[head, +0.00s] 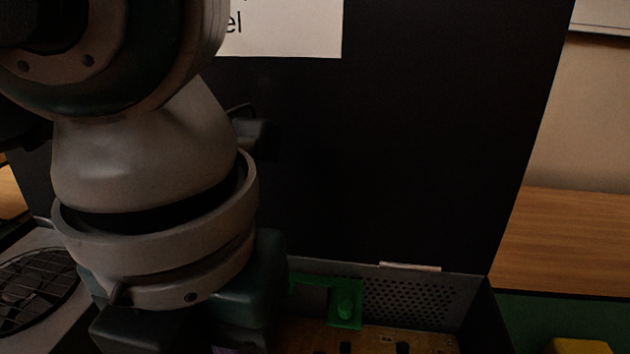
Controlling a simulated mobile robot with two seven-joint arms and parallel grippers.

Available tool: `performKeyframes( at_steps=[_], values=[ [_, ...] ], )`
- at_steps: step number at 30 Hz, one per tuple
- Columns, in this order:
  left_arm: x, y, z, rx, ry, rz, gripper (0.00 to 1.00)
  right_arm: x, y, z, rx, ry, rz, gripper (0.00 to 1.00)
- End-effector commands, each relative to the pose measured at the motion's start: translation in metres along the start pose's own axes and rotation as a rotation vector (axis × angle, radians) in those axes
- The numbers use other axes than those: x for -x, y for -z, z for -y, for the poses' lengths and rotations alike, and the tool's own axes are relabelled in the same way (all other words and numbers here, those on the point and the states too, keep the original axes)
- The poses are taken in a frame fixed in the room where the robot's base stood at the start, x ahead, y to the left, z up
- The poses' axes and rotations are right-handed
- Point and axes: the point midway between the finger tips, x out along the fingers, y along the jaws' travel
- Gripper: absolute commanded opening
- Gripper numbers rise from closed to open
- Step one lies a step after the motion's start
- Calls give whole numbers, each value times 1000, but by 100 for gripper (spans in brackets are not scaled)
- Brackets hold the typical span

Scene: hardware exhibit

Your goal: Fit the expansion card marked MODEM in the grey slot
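My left arm fills the left of the head view and reaches down. The body of my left gripper (250,300) is at the bottom edge; its fingertips are cut off or hidden, so I cannot tell whether it holds anything. To its right, a bright green bracket-like part (346,304) stands against a perforated grey metal panel (415,302). Below it is a strip of brownish board (400,338) with small dark openings. I cannot make out a card marked MODEM or the grey slot. My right gripper is not in view.
A tall black panel (400,150) stands behind, with a white sign (285,28) at its top. A round fan grille (35,290) lies at lower left. At right are a wooden surface (565,240), a green surface (530,318) and a yellow object (580,346).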

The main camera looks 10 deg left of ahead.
Motion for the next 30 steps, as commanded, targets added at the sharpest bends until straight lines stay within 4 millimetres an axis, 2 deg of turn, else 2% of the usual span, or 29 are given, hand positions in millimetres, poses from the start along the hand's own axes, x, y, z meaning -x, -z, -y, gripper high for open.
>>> performKeyframes(
  at_steps=[20, 21, 28, 30],
  values=[
    [-8, 2, 2, -4, 7, -4, 0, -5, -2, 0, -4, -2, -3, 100],
    [-8, 2, 2, -5, 7, -5, 13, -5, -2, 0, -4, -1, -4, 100],
    [-8, 1, 2, -3, 5, -2, 39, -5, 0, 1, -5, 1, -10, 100],
    [-8, 1, 1, -2, 4, -2, 43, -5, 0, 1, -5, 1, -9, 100]
  ],
)
